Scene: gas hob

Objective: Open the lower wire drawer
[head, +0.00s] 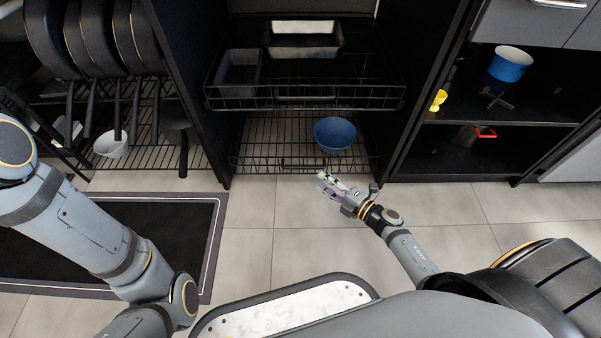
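The lower wire drawer (270,159) is a black wire rack low in the middle cabinet, under a similar upper wire drawer (230,103). It sits about level with the cabinet's front. A blue bowl (335,134) stands in its right half. A small dark handle (303,164) shows at the middle of its front. My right gripper (319,180) is just in front of the drawer, slightly right of the handle, pointing left and toward it. Its fingers lie close together in this view, and their gap is unclear. No contact with the handle is clear. My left gripper is out of view.
The upper drawer holds a metal tray (303,39) and a dark bin (239,69). Pans hang at the left above a rack with a white bowl (111,145). Right shelves hold a blue pot (509,64). Tiled floor (260,205) before the drawer is clear; a dark mat (214,240) lies left.

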